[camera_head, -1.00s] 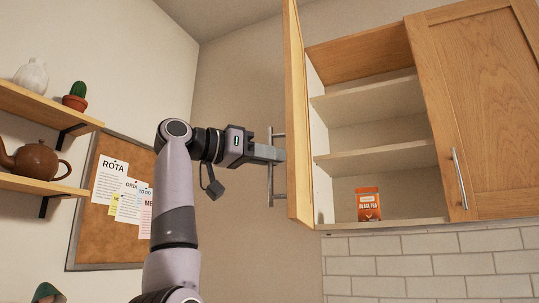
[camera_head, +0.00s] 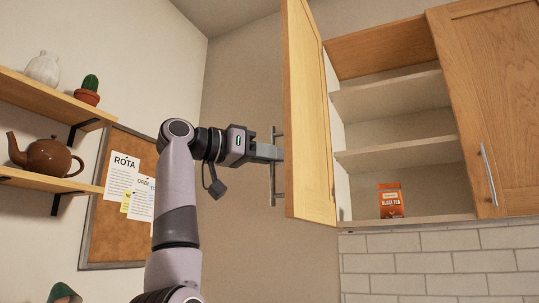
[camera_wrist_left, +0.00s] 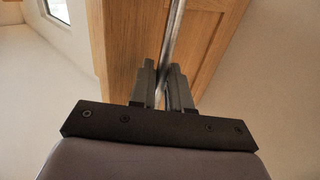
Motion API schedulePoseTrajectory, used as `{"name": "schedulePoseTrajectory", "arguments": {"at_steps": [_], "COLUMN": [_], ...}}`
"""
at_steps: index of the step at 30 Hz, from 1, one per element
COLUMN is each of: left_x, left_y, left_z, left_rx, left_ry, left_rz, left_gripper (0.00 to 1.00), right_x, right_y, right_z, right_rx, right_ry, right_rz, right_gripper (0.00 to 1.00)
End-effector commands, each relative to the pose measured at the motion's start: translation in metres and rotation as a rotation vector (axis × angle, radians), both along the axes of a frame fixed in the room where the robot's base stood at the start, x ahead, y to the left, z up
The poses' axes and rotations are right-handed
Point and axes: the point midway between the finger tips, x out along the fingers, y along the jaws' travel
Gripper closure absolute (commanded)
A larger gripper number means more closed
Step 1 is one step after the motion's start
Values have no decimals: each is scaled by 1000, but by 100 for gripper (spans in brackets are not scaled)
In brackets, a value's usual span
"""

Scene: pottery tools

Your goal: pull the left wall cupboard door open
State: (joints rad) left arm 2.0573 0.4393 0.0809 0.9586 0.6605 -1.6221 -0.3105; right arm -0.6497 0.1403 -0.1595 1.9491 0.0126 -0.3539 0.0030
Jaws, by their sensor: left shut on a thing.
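The left wall cupboard door (camera_head: 311,130) stands swung wide open, its inner face partly turned to me in the head view. Its metal bar handle (camera_head: 273,180) is on the far, left side of the door. My left gripper (camera_head: 270,151) is shut on the handle at about mid height. In the left wrist view the two fingers (camera_wrist_left: 163,88) sit on either side of the bar (camera_wrist_left: 174,35), close to the wooden door face (camera_wrist_left: 135,40). My right gripper is not in view.
The open cupboard has pale shelves (camera_head: 392,98) and an orange black tea box (camera_head: 391,201) on its bottom. The right door (camera_head: 490,105) is closed. Wall shelves at left hold a teapot (camera_head: 45,157) and a cactus (camera_head: 88,90). A cork board (camera_head: 108,235) hangs behind my arm.

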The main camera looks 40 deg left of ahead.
Motion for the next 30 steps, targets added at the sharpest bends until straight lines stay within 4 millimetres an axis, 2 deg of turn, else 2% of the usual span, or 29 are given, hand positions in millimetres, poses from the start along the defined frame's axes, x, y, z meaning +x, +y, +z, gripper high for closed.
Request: {"name": "schedulePoseTrajectory", "arguments": {"at_steps": [11,12,13,23,30], "left_x": [1,1,1,-2,-34], "left_y": [1,1,1,1,13], "left_z": [2,2,2,1,0], "left_rx": [-3,-3,-2,-2,-2], "left_ry": [-8,-8,-7,-5,-8], "left_rz": [5,5,4,2,4], "left_gripper": [100,76,71,71,71], "right_x": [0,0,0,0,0], "right_y": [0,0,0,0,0], "right_z": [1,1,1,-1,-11], "right_rx": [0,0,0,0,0], "right_ry": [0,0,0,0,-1], "right_rz": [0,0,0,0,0], "right_gripper": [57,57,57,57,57]}}
